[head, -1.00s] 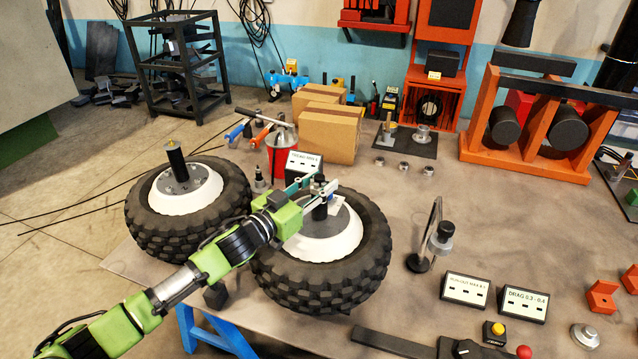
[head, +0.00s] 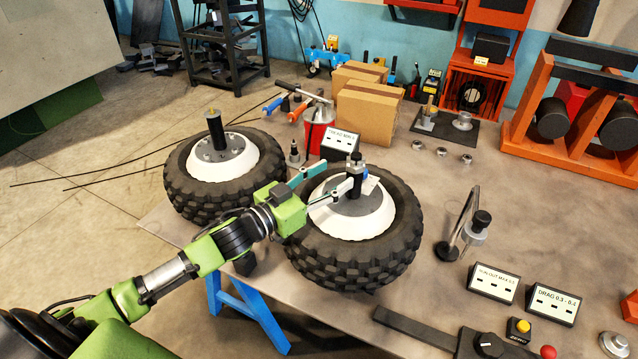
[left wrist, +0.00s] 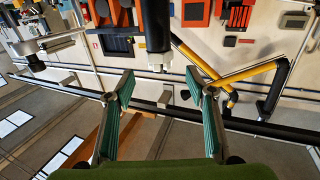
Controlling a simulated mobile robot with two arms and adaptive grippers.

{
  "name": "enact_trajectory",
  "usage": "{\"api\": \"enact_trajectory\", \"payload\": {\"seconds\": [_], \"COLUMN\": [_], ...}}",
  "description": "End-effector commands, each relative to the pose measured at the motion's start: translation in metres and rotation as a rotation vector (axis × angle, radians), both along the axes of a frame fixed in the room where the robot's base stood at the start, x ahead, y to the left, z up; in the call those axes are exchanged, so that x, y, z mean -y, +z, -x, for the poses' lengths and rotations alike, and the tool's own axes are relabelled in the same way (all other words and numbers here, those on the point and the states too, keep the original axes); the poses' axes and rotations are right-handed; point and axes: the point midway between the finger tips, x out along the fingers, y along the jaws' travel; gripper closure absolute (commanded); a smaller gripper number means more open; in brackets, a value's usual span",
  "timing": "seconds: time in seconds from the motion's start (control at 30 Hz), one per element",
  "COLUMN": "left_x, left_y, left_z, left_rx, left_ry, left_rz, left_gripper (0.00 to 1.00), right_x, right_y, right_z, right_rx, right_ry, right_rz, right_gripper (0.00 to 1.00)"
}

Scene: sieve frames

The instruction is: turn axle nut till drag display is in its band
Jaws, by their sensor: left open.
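The front wheel (head: 400,240) lies flat on the table with a white hub and an upright dark axle (head: 355,190). The axle nut (head: 357,166) appears to be the piece near its top; its detail is too small to tell. My left gripper (head: 339,174) is open and empty, just left of the axle top. In the left wrist view its green-padded fingers (left wrist: 160,88) are wide apart, with a dark and white cylinder (left wrist: 157,35) ahead between them. The drag display (head: 554,304) reads "DRAG 0.3 - 0.4" at the right; no value is legible. My right gripper is out of view.
A second wheel (head: 178,180) with its own post lies behind left. A runout display (head: 494,283), a gauge stand (head: 452,240), and a box with a black knob (head: 489,345) stand front right. Cardboard boxes (head: 367,112) and another display (head: 341,142) are behind the wheel.

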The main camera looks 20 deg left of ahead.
Motion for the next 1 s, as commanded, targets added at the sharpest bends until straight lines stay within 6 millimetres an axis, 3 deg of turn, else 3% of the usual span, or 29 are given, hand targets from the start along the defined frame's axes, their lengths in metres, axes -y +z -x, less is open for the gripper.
{"api": "enact_trajectory", "payload": {"seconds": [0.1,0.3,1.0], "left_x": [-0.007,-0.013,-0.014], "left_y": [-0.001,0.0,0.0], "left_z": [0.016,0.03,0.033], "left_rx": [-0.002,-0.001,0.0], "left_ry": [0.0,0.0,0.0], "left_rz": [0.0,-0.001,-0.001], "left_gripper": [0.5,0.5,0.5], "right_x": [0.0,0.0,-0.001], "right_y": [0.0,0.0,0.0], "right_z": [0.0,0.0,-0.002], "right_rx": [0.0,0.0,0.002], "right_ry": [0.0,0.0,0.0], "right_rz": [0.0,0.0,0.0], "right_gripper": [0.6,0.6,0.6]}}
